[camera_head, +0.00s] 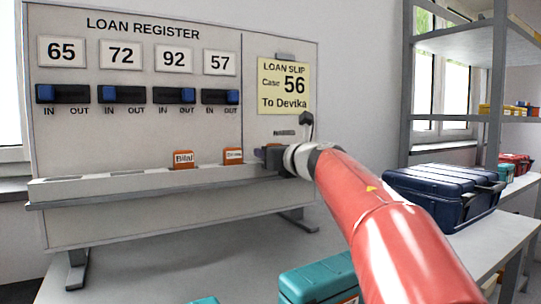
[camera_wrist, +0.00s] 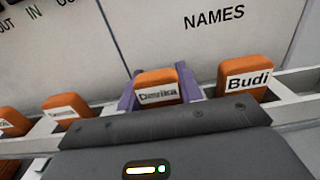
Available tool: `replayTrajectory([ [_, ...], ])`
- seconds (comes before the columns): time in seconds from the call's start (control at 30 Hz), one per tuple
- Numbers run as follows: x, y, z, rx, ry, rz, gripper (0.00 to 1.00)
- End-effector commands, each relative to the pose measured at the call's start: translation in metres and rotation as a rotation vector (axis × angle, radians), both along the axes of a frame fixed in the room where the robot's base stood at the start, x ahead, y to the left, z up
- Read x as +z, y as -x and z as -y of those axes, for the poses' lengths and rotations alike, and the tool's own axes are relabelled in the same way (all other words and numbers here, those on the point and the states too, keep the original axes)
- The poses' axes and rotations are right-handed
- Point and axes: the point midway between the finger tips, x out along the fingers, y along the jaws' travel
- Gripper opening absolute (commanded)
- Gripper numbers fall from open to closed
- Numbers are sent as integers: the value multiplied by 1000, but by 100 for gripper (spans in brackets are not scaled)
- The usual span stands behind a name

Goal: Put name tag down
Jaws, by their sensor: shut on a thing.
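An orange name tag with a white label that seems to read Devika (camera_wrist: 157,94) sits between the purple fingers of my gripper (camera_wrist: 160,86) in the wrist view. The fingers are shut on its sides, and the tag stands upright at the board's ledge. I cannot tell whether its base rests in the ledge. My gripper (camera_head: 266,156) also shows in the head view at the right part of the ledge (camera_head: 130,190), largely hiding the held tag. The orange Budi tag (camera_wrist: 247,81) stands just right of the held tag in the wrist view.
An orange Bilal tag (camera_head: 183,159) and another orange tag (camera_head: 233,156) stand on the ledge left of my gripper. A yellow loan slip (camera_head: 284,86) reads Case 56, To Devika. A dark blue case (camera_head: 443,193) and a teal case (camera_head: 318,279) stand on the tables.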

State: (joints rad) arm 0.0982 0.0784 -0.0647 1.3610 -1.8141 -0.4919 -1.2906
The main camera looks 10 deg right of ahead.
Motion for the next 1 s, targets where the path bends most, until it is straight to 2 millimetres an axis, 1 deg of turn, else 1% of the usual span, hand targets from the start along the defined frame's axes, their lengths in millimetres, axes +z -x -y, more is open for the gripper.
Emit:
replayTrajectory([
  [0.1, -5, 0, 0, 0, 0, 0, 14],
  [0.13, -4, 0, 0, 0, 0, 0, 40],
  [0.27, -3, 0, 0, 0, 0, -1, 57],
  [0.53, -3, 0, 0, 0, 0, -1, 57],
  [0.63, 3, 0, 0, 0, 0, 0, 57],
  [0.67, 2, 3, 1, 0, 0, 0, 57],
  [0.77, 0, 18, 6, 0, 1, 1, 57],
  [1.0, 0, 69, 22, -1, -1, 2, 57],
])
